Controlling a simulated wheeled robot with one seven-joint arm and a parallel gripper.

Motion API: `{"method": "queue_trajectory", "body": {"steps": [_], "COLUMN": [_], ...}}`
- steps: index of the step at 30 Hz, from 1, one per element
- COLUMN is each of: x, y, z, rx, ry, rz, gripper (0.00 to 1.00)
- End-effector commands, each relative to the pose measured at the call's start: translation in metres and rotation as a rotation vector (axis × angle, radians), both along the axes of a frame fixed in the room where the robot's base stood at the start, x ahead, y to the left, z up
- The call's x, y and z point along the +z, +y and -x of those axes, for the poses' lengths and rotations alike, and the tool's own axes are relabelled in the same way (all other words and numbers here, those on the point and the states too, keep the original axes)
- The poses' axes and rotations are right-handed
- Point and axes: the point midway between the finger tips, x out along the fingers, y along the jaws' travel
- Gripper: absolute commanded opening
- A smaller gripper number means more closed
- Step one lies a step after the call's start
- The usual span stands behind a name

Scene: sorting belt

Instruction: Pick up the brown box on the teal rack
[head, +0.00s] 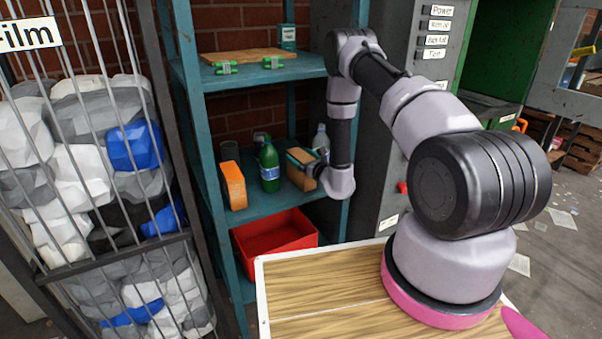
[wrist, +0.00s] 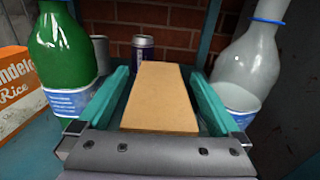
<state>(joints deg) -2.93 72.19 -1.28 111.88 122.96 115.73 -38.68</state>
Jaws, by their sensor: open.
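The brown box (wrist: 158,98) lies between the two teal fingers of my gripper (wrist: 160,74) in the wrist view, with a narrow gap on each side. My gripper is open and its fingers reach along both sides of the box. In the head view my gripper (head: 304,170) is at the middle shelf of the teal rack (head: 203,165). The box (head: 300,156) shows there in part, and my gripper and wrist hide the rest.
A green bottle (wrist: 62,55) and an orange rice box (wrist: 15,92) stand left of the brown box. A clear bottle (wrist: 245,65) stands close on the right. A can (wrist: 143,47) is behind. A red bin (head: 275,234) sits below the shelf.

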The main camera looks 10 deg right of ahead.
Motion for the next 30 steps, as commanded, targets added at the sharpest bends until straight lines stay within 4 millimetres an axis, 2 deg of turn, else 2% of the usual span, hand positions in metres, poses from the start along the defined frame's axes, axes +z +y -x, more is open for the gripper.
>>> {"method": "queue_trajectory", "body": {"steps": [6,14,23,26,30], "x": [0.0,0.0,0.002,0.008,0.027], "y": [0.0,0.0,0.0,0.0,0.0], "z": [-0.001,0.0,0.0,-0.001,-0.001], "rx": [0.0,0.0,0.0,0.0,0.0], "ry": [0.001,0.001,0.0,0.0,-0.003], "rz": [0.0,0.0,0.0,0.0,-0.001], "gripper": [1.0,0.01,0.0,0.0,0.0]}}
